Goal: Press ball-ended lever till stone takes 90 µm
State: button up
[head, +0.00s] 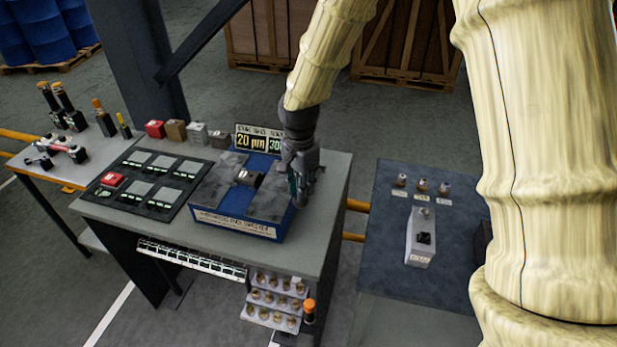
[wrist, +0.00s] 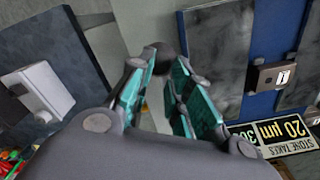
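The blue honing machine (head: 236,212) stands on the grey bench, with a small dark block between two grey plates on its top. It also shows in the wrist view (wrist: 265,60). Its display (head: 258,140) reads 20 µm beside a second panel starting with 30; the wrist view shows "STONE TAKES 20 µm" (wrist: 282,135). My gripper (head: 301,196) points down at the machine's right side. In the wrist view its fingers (wrist: 165,72) are apart with a gap between them. A dark rounded thing, perhaps the lever's ball (wrist: 162,51), shows just beyond the fingertips; contact cannot be told.
A black tray of grey pieces (head: 150,182) with a red block lies left of the machine. Several small blocks (head: 175,131) line the back. A side table (head: 385,270) at right bears a pale box (head: 420,238). An orange-capped tool (head: 309,310) is at the bench front.

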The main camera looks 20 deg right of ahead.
jog(key=shift+s+a+f+b, duration=0.15)
jog(key=shift+s+f, duration=0.05)
jog(key=shift+f, duration=0.3)
jog(key=shift+s+a+f+b, duration=0.1)
jog(key=shift+s+f+b, duration=0.1)
jog(key=shift+f, duration=0.3)
jog(key=shift+s+a+f+b, duration=0.1)
jog(key=shift+s+a+f, duration=0.1)
jog(key=shift+f, duration=0.3)
jog(key=shift+s+a+f+b, duration=0.15)
jog(key=shift+f+b, duration=0.25)
jog(key=shift+f, duration=0.5)
jog(key=shift+s+f+b, duration=0.15)
jog(key=shift+f+b, duration=0.2)
jog(key=shift+f, duration=0.5)
jog(key=w+d+r+p, duration=0.2)
jog(key=w+r+p, duration=0.1)
jog(key=r+p, duration=0.9)
notch_tip(320, 180, up, 4)
